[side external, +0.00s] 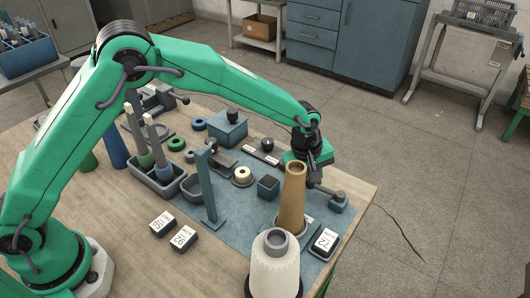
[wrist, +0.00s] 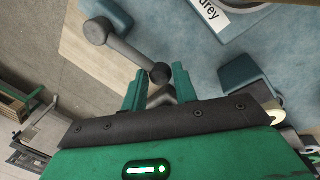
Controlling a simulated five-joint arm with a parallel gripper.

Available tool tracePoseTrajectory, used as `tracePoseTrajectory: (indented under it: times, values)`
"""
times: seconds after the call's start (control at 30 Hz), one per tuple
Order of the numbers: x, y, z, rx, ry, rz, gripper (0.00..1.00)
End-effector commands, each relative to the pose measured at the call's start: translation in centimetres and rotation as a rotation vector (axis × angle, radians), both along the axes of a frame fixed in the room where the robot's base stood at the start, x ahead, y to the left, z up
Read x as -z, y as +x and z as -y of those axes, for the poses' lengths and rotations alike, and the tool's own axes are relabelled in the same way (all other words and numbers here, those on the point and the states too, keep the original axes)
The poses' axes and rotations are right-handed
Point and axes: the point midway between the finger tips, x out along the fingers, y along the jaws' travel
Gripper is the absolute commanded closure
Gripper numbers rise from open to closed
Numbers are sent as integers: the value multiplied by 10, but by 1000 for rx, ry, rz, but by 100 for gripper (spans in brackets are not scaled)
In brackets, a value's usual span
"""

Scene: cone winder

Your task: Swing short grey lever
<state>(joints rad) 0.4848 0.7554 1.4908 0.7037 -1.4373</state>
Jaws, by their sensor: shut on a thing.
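The short grey lever (wrist: 128,50) runs from a round hub on a teal block (wrist: 108,12) to a dark end knob. In the side external view the lever (side external: 327,191) sits at the right edge of the blue mat, its hub on the small block (side external: 338,207). My gripper (wrist: 159,78) has its two green fingers on either side of the lever's knob end, shut on it. In the side external view my gripper (side external: 309,180) reaches down behind the brown cone, which partly hides the fingers.
The brown cone (side external: 292,200) stands close in front of my gripper. A small teal box (side external: 268,187) is to the left. The wooden table's right edge is near.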

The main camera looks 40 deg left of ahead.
Motion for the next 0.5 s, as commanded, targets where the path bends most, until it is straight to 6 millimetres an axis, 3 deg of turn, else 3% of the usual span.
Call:
tracePoseTrajectory:
  times: [0.3,0.5]
  values:
    - [2,12,0,176,37,3,100]
    - [2,14,1,200,41,5,100]
